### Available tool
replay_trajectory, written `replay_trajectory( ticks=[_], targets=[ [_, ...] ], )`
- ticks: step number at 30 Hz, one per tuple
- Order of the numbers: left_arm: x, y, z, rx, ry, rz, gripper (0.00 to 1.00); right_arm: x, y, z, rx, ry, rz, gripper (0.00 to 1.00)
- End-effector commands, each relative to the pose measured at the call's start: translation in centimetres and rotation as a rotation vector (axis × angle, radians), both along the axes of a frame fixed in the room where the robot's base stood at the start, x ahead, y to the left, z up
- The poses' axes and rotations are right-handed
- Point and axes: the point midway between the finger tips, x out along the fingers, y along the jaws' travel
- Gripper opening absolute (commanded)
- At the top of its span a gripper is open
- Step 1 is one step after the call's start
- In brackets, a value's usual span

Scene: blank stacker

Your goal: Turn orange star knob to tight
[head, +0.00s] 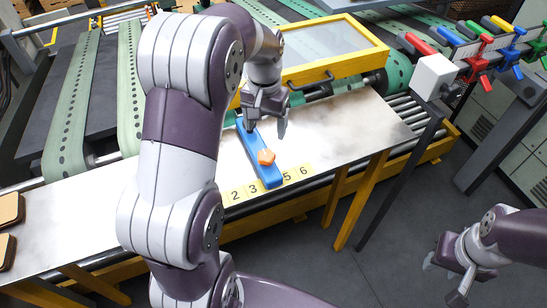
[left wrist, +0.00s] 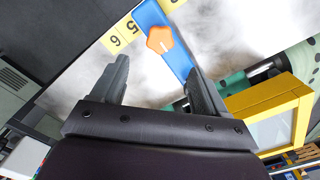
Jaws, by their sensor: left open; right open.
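The orange star knob (head: 266,157) sits on a blue bar (head: 271,177) that lies on the metal table. In the left wrist view the knob (left wrist: 160,40) shows a pale line on its face, and the blue bar (left wrist: 150,14) runs under it. My left gripper (head: 267,128) is open above the far end of the bar, with the knob beyond its fingertips. In the left wrist view its two dark fingers (left wrist: 158,75) are spread and the knob is not between them. My right gripper (head: 443,279) is open and empty at the lower right, away from the table.
Yellow number labels (head: 303,171) line the table's front edge. A yellow-framed clear guard (head: 325,50) stands behind the bar. A white box on a post (head: 433,76) and coloured clamps (head: 480,60) are at the right. Brown pads (head: 8,210) lie at the left. The metal table (head: 350,130) is clear right of the bar.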

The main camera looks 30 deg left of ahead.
Motion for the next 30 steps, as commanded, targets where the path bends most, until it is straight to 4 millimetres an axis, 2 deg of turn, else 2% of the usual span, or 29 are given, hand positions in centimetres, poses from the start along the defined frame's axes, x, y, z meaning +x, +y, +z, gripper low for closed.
replay_trajectory(
  ticks=[1,2,3,4,9,12,16,22,23,27,28,30],
  targets=[
    [0.0,0.0,-2.6,0.000,0.001,0.000,0.74,0.0,0.0,-2.3,0.000,0.001,0.000,0.43],
    [-0.1,0.0,-3.5,0.000,0.001,0.000,0.74,0.0,0.0,-2.9,0.000,0.001,0.000,0.43],
    [-0.1,0.0,-3.2,0.000,0.003,0.000,0.74,-0.1,0.0,-1.4,0.000,0.003,0.000,0.43],
    [-0.1,0.0,-3.7,-0.001,0.005,0.000,0.74,-0.1,0.0,-0.8,0.000,0.002,0.000,0.43],
    [-0.1,0.0,-7.4,0.000,0.003,0.001,0.74,0.0,0.0,0.3,0.000,0.000,0.000,0.43],
    [-0.1,0.0,-8.9,0.000,0.001,0.001,0.74,0.0,0.0,0.6,0.000,0.000,0.000,0.43],
    [-0.1,0.0,-9.7,0.000,-0.002,0.001,0.74,0.0,0.0,0.6,0.000,0.000,0.000,0.43],
    [-0.1,0.0,-9.8,0.000,-0.002,0.001,0.74,0.0,0.0,0.6,0.000,0.001,0.000,0.43],
    [-0.1,0.0,-9.8,0.000,-0.002,0.001,0.71,0.0,0.0,0.6,0.000,0.001,0.000,0.43],
    [-0.1,0.0,-9.8,0.000,-0.002,0.001,0.25,0.0,0.0,0.6,0.000,0.000,0.000,0.43],
    [-0.1,0.0,-9.8,0.000,-0.002,0.001,0.18,0.0,0.0,0.6,0.000,0.000,0.000,0.43],
    [-0.1,0.0,-9.8,0.000,-0.002,0.001,0.18,0.0,0.0,0.6,0.000,0.000,0.000,0.43]
  ],
)
